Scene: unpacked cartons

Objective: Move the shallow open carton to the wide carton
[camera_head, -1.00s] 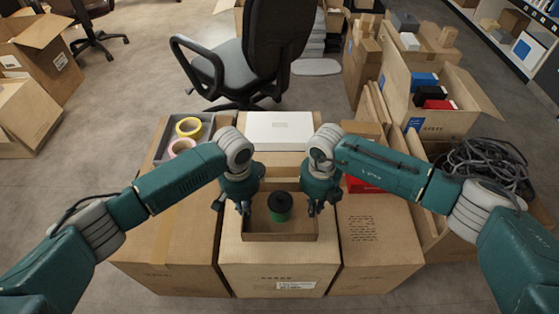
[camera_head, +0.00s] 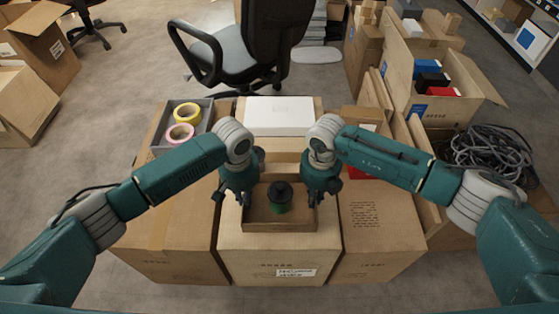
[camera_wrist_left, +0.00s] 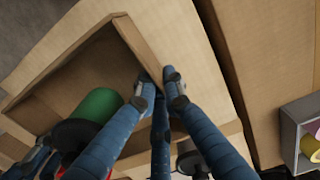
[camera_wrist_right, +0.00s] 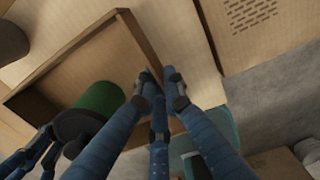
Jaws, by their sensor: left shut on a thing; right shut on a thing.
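The shallow open carton (camera_head: 280,227) is a low brown tray on top of the middle carton (camera_head: 265,262), with a green spool (camera_head: 278,207) inside. My left gripper (camera_head: 236,196) is shut on its left wall, which also shows in the left wrist view (camera_wrist_left: 138,50). My right gripper (camera_head: 315,197) is shut on its right wall, which also shows in the right wrist view (camera_wrist_right: 140,48). Whether its base touches the carton top is unclear. The left carton (camera_head: 168,265) looks broader than the right carton (camera_head: 380,235); I cannot tell which is the wide carton.
A grey tray (camera_head: 154,145) with yellow and pink tape rolls stands at the left carton's back. A white box (camera_head: 280,115) lies behind the shallow carton. An office chair (camera_head: 265,50) stands beyond. Opened cartons and a cable coil (camera_head: 490,155) are at right.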

